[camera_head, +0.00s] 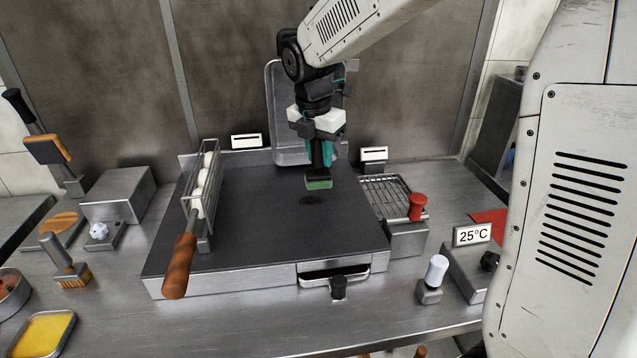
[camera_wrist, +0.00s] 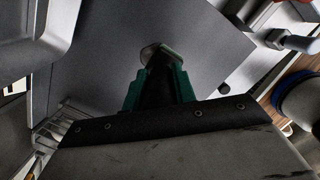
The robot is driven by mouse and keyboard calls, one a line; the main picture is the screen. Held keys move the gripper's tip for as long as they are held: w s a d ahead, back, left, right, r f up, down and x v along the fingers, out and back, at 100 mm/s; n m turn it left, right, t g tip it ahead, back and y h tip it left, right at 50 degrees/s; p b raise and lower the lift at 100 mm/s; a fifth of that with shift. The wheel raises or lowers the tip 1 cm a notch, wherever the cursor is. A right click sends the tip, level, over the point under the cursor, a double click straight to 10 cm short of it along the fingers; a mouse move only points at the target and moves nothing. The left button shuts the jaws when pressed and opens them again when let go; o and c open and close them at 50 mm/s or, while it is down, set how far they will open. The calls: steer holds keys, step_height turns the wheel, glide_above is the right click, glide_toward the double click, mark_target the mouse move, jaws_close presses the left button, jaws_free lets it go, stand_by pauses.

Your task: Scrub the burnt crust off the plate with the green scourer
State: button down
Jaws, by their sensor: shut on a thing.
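The dark flat plate (camera_head: 260,235) lies in the middle of the counter in the head view, and its grey surface also shows in the wrist view (camera_wrist: 95,75). A small dark burnt crust (camera_head: 311,201) marks it right of centre. My gripper (camera_head: 321,164) points down over the plate, shut on the green scourer (camera_head: 319,184), which has a dark upper part and a green pad beneath. The scourer appears just behind and above the crust; I cannot tell whether it touches the plate. In the wrist view my gripper (camera_wrist: 158,60) largely hides the scourer.
A wire basket (camera_head: 201,195) with white round things and a wooden handle (camera_head: 180,265) stands at the plate's left edge. A wire rack (camera_head: 385,192) and red knob (camera_head: 417,206) are on the right. A drawer (camera_head: 335,273) is in front.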

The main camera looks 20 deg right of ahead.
steer(key=w+a, duration=0.1)
steer(key=w, duration=0.1)
steer(key=w+a, duration=0.1)
steer(key=a, duration=0.1)
steer(key=shift+w+a+f, duration=0.2)
steer(key=shift+w+a, duration=0.05)
steer(key=shift+w, duration=0.1)
steer(key=shift+f, duration=0.1)
steer(key=shift+f, duration=2.35)
steer(key=shift+f, duration=0.55)
steer(key=shift+d, duration=0.15)
steer(key=shift+s+d+r, duration=0.1)
steer(key=shift+s+d, duration=0.15)
steer(key=shift+d, duration=0.9)
steer(key=shift+s+d, duration=0.2)
steer(key=shift+d, duration=0.9)
